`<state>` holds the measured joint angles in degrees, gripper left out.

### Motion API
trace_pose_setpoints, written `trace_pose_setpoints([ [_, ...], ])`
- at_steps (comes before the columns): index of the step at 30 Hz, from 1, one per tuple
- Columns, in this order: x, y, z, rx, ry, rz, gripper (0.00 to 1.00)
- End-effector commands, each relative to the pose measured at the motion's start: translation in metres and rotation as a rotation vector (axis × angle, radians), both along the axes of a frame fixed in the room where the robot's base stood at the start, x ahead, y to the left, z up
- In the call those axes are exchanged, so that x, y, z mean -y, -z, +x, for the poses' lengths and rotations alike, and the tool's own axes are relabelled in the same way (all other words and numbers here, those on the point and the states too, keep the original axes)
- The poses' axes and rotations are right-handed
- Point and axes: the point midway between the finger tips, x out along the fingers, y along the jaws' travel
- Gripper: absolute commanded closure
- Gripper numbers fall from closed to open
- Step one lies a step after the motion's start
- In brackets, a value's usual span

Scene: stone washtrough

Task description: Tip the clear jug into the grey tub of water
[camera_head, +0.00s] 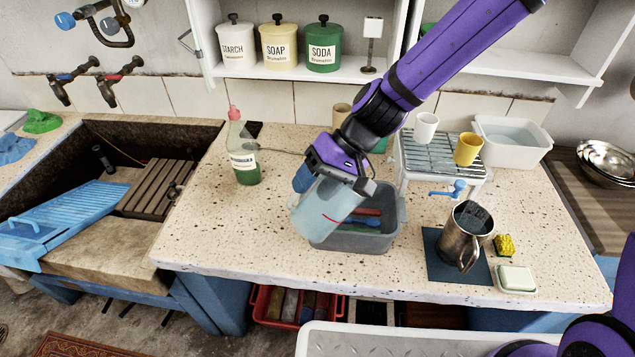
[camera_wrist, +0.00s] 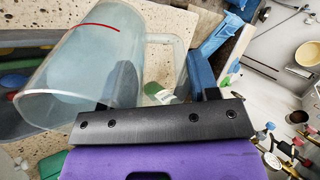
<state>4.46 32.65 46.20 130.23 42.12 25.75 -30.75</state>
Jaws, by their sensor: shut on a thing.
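The clear jug (camera_head: 322,212) is a see-through vessel with a red line on its side. It is tilted and held above the left part of the grey tub (camera_head: 388,238). My gripper (camera_head: 338,172) is shut on the jug near its handle side; the exact grip is partly hidden. In the wrist view the jug (camera_wrist: 85,70) fills the upper left, with its handle (camera_wrist: 165,42) at its right. The tub (camera_wrist: 12,125) shows behind it at the left edge. Red, blue and green items lie in the tub. I cannot tell how much liquid is in the jug.
A bottle of green liquid (camera_head: 243,160) stands left of the tub. A metal pitcher (camera_head: 466,236) on a blue mat, a yellow sponge (camera_head: 504,245) and a soap dish (camera_head: 516,279) are to the right. A rack (camera_head: 441,162) with cups stands behind. The counter's front left is clear.

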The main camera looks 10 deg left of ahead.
Motion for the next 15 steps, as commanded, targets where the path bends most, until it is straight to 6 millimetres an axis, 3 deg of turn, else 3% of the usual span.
trace_pose_setpoints([
  [15, 0.0090, 0.0005, 0.0050, -0.051, 0.004, 0.090, 0.93],
])
